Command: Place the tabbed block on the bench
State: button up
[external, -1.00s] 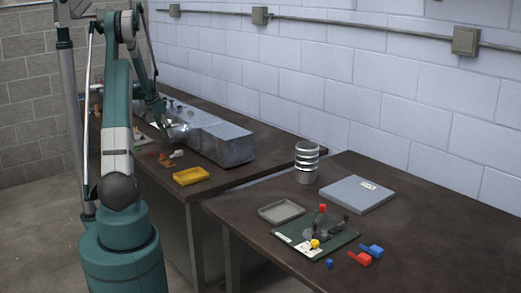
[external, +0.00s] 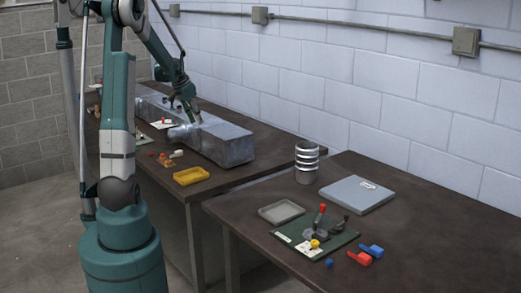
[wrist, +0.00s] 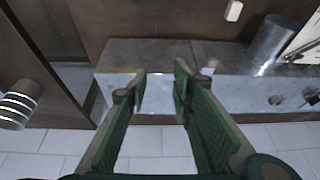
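I cannot tell for sure which piece is the tabbed block. A red block with a tab (external: 360,258) and a blue one with a tab (external: 373,250) lie on the right bench (external: 440,235). A small white piece (external: 176,154) lies on the left bench (external: 235,178). A white piece also shows at the top of the wrist view (wrist: 233,10). My gripper (external: 198,116) is above the long metal duct (external: 228,146). In the wrist view, my gripper (wrist: 161,75) has its green fingers apart with nothing between them, over the duct (wrist: 140,88).
A yellow tray (external: 191,176) stands on the left bench. A gap separates the benches. The right bench's right side is clear.

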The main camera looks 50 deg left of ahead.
jog(key=s+d+r, duration=0.1)
jog(key=d+r, duration=0.2)
jog(key=d, duration=0.8)
jog(key=s+d+r+t, duration=0.15)
jog(key=d+r, duration=0.25)
jog(key=d, duration=0.7)
jog(key=s+d+r+g, duration=0.1)
jog(key=s+d+r, duration=0.15)
jog(key=d, duration=0.85)
jog(key=s+d+f+t, duration=0.1)
jog(key=s+d, duration=0.7)
jog(key=d, duration=0.2)
jog(key=s+d+f+t, duration=0.1)
jog(key=s+d, duration=0.7)
jog(key=d, duration=0.3)
jog(key=shift+d+f, duration=0.15)
jog(key=shift+f, duration=0.25)
